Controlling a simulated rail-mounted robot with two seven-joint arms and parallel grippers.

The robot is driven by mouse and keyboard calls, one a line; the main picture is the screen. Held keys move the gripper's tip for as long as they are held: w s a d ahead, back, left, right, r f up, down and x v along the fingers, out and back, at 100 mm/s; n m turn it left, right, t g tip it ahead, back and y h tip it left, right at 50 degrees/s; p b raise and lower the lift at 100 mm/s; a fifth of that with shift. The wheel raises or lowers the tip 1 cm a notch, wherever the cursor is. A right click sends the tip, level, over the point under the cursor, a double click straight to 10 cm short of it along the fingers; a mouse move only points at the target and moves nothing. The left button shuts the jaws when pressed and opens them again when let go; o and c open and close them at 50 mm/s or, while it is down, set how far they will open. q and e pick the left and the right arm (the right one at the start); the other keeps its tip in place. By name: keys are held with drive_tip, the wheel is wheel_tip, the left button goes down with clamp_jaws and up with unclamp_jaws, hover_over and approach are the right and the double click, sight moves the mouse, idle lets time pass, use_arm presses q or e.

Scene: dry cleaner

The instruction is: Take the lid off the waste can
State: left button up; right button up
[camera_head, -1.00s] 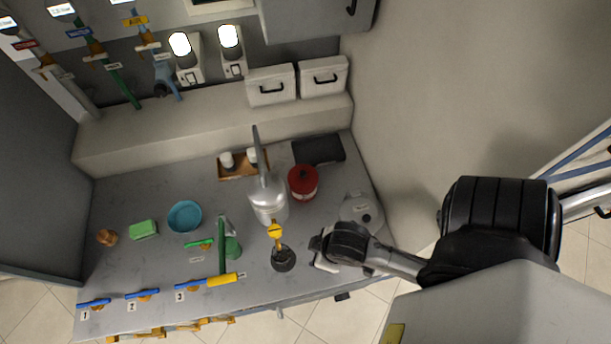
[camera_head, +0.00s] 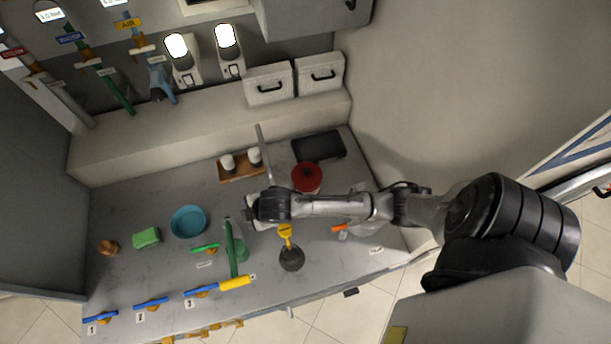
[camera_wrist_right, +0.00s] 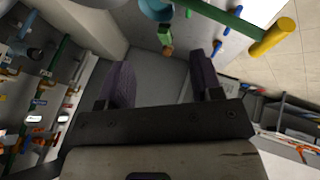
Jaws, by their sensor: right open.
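The red round can (camera_head: 306,178), which looks like the waste can, stands at the back right of the table in the head view. Its red top is on. The lower part of the can is hidden behind my right arm. My right gripper (camera_head: 252,212) is to the left of the can and nearer the front, apart from it. In the right wrist view the gripper (camera_wrist_right: 160,68) is open, with nothing held between its two dark fingers. The red can does not show in the wrist view. My left gripper is not in view.
A black tray (camera_head: 318,147) lies behind the red can. A wooden tray (camera_head: 238,172) with white cups is to its left. A dark round-based thing with a yellow top (camera_head: 289,250) stands in front of my right arm. A blue bowl (camera_head: 188,221) and green sponge (camera_head: 146,237) are farther left.

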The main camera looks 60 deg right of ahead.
drive_tip(key=w+d+r+n+t+h, duration=0.15)
drive_tip(key=w+d+r, duration=0.35)
drive_tip(key=w+d, duration=0.65)
drive_tip(key=w+d+r+n+h, duration=0.3)
drive_tip(key=w+d, duration=0.5)
drive_tip(key=d, duration=0.6)
drive_tip(key=n+g+y, duration=0.3)
drive_tip(key=g+y, duration=0.1)
drive_tip(key=g, duration=0.4)
hover_over(307, 170)
wheel_tip(307, 170, down, 16)
drive_tip(key=f+b, duration=0.4)
drive_tip(key=f, duration=0.1)
drive_tip(key=f+b, duration=0.2)
drive_tip(key=shift+s+f+b, duration=0.2)
drive_tip(key=shift+s+b, duration=0.05)
drive_tip(key=shift+b, duration=0.05)
drive_tip(key=shift+w+f+b, duration=0.1)
drive_tip(key=shift+f+b, duration=0.75)
drive_tip(key=shift+f, duration=0.15)
wheel_tip(307, 170, down, 4)
drive_tip(key=b, duration=0.3)
drive_tip(key=shift+w, duration=0.1)
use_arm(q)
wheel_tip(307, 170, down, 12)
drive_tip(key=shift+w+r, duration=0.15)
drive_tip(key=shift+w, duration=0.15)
